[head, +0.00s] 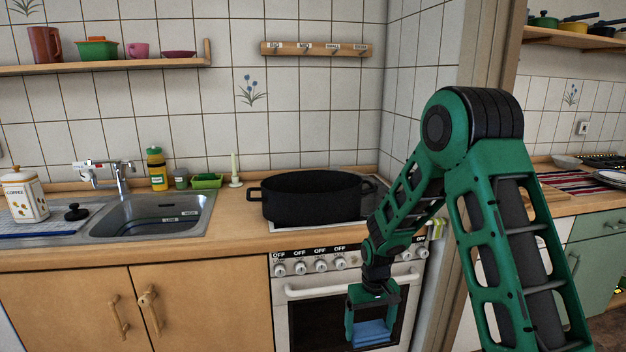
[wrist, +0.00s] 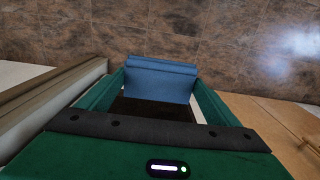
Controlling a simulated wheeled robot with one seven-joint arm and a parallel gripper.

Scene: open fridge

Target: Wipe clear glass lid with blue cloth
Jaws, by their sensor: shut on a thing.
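The blue cloth (head: 371,333) is held in my gripper (head: 370,318), low in front of the oven door. In the wrist view the blue cloth (wrist: 160,78) fills the space between the two green fingers of my gripper (wrist: 158,98), above the brown tiled floor. The clear glass lid (head: 76,213) seems to lie on the drainboard left of the sink; its black knob shows, but the glass is hard to make out. My gripper is far to the right of the lid and lower than the counter.
A black pot (head: 315,197) stands on the stove. The sink (head: 150,215) is between the lid and the pot. A coffee canister (head: 24,196) stands left of the lid. Oven knobs and handle (head: 345,286) jut out near my gripper.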

